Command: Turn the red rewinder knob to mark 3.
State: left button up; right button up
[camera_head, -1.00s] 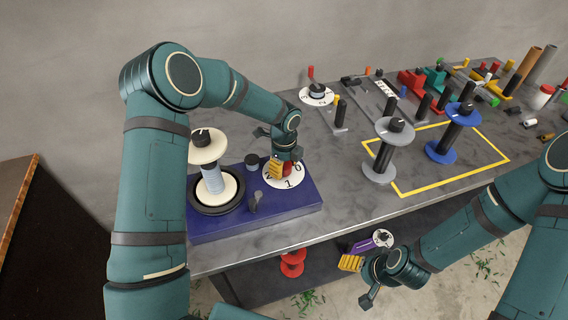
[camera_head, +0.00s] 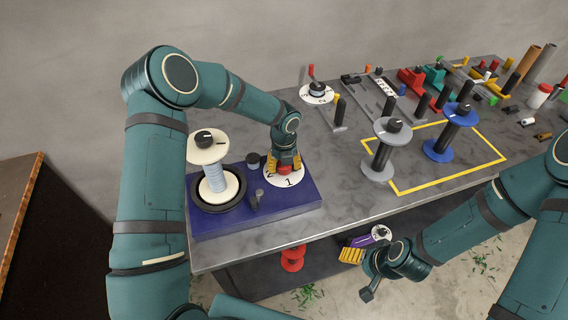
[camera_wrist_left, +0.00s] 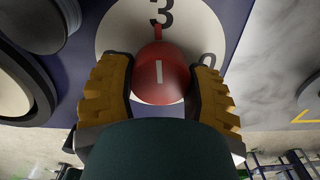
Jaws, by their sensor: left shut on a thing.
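The red rewinder knob (camera_wrist_left: 160,78) sits in the middle of a white dial (camera_wrist_left: 120,38) with printed numbers. In the left wrist view its red pointer is directed at the 3. The yellow fingers of my left gripper (camera_wrist_left: 158,90) lie on either side of the knob and are shut on it. In the head view the knob (camera_head: 285,170) shows below the left gripper (camera_head: 284,162), above the 1; the 3 is hidden there. My right gripper (camera_head: 352,257) hangs in front of the table's edge, with its jaw opening unclear.
The dial is on a blue base (camera_head: 235,219) beside a white spool (camera_head: 214,178). A grey spool (camera_head: 380,170) and a blue spool (camera_head: 440,155) stand by a yellow outline (camera_head: 450,178). A red spool (camera_head: 292,258) is below the tabletop. Bare table lies right of the base.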

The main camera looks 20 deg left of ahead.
pick_arm(q)
jog(key=shift+s+d+f, duration=0.1)
jog(key=shift+d, duration=0.05)
dwell(0.3)
jog(key=o, duration=1.2)
jog(key=shift+r, duration=0.45)
notch_tip(320, 180, up, 11)
jog(key=shift+r, duration=0.15)
